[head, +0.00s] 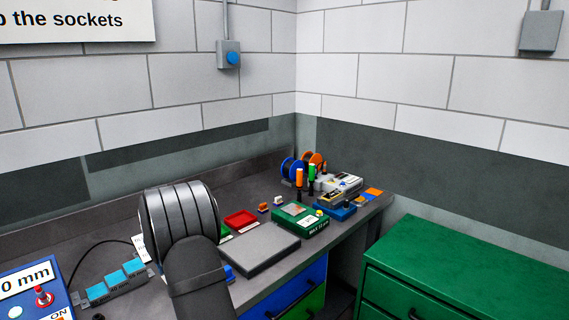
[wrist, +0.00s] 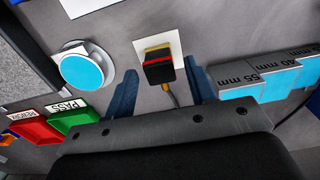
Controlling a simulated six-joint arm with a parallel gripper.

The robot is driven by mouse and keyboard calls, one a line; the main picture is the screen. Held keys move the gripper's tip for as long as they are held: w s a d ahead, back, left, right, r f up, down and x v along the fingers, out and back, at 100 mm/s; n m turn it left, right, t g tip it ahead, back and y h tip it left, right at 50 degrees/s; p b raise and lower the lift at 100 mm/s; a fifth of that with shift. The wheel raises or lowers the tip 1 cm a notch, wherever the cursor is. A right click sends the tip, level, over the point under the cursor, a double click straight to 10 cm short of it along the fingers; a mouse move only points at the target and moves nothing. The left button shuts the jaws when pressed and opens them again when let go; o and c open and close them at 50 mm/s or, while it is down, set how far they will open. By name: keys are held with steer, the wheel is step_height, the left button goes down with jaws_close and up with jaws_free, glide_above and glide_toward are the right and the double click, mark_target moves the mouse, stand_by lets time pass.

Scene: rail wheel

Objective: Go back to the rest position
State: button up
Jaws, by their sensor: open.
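My gripper (wrist: 163,80) shows in the wrist view with its two blue fingers apart. A black plug-like item (wrist: 158,68) with red and yellow stripes is seen between the fingers, on a white card (wrist: 174,42) on the grey bench. A cable runs from it toward me. I see no finger touching it, but its distance from the fingers is hard to judge. In the head view my arm covers the gripper.
A round cyan-topped piece (wrist: 82,70) lies left of the card. Green (wrist: 72,119) and red (wrist: 38,132) trays are beyond it. Cyan blocks (head: 116,281) lie on the bench (head: 112,212). A grey plate (head: 258,250) and a green cabinet (head: 470,260) are to the right.

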steer(key=shift+f, duration=0.8)
step_height(320, 180, up, 4)
steer(key=shift+r, duration=0.1)
steer(key=d+r, duration=0.7)
steer(key=d, duration=0.4)
steer(key=s+a+r, duration=0.1)
steer(key=s+a, duration=0.2)
steer(key=a, duration=0.7)
steer(key=s+a+r, duration=0.1)
steer(key=s+a, duration=0.3)
steer(key=a, duration=0.5)
steer(key=a+f, duration=0.2)
steer(key=a, duration=0.1)
steer(key=s+a+f, duration=0.1)
steer(key=a+f, duration=0.2)
steer(key=a, duration=0.1)
steer(key=s+a+f, duration=0.1)
steer(key=a+f, duration=0.1)
steer(key=a, duration=0.1)
steer(key=shift+s+a+f, duration=0.2)
steer(key=shift+a, duration=0.2)
steer(key=shift+a+f, duration=0.15)
steer(key=shift+f, duration=0.3)
steer(key=shift+r, duration=0.15)
